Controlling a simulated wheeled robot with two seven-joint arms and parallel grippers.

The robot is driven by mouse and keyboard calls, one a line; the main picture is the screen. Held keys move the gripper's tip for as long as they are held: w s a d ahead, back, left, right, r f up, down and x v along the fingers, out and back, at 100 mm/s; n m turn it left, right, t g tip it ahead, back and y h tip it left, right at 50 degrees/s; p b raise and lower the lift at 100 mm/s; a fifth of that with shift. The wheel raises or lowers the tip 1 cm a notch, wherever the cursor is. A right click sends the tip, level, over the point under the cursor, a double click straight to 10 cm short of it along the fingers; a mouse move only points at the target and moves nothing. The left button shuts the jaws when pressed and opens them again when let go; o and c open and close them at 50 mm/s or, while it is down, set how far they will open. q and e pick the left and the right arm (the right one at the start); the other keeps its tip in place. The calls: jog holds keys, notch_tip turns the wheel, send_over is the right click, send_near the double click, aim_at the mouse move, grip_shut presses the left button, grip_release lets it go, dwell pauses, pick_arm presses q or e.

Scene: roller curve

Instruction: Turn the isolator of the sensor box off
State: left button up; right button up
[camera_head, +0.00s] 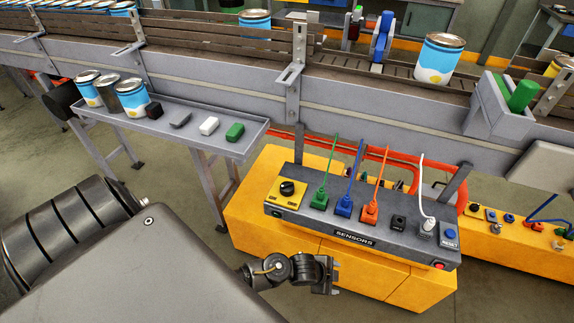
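The grey sensor box (350,236), labelled SENSORS, sits on a yellow cabinet (262,222) at the centre. Its isolator (287,188) is a black rotary knob on a yellow plate at the box's left end; its exact pointing is too small to read. Green, blue, orange and white cables plug into the box's top. My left gripper (334,276) is in front of the cabinet, below the box's front edge and apart from the isolator. Its two fingers look spread, with nothing between them. My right gripper is not in view.
A conveyor with blue-and-white cans (438,60) runs behind the box. A grey tray (185,148) with cans and small blocks is at left. A blue reset button (449,234) and a red switch (438,265) are at the box's right end. Orange pipes run behind.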

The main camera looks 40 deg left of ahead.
pick_arm(q)
jog(key=w+d+r+m+h+p, duration=0.1)
jog(key=w+d+r+m, duration=0.1)
jog(key=w+r+m, duration=0.15)
jog(key=w+d+r+m+h, duration=0.1)
jog(key=w+d+r+m, duration=0.15)
jog(key=r, duration=0.25)
notch_tip(320, 180, up, 22)
jog(key=m+g+y+p, duration=0.5)
jog(key=m+g+y, duration=0.1)
jog(key=m, duration=1.7)
send_over(287, 184)
jog(key=shift+s+f, duration=0.1)
jog(key=shift+f, duration=0.6)
notch_tip(287, 184, down, 10)
jog(key=p, duration=0.2)
jog(key=shift+r+p, duration=0.15)
jog(key=shift+p, duration=0.2)
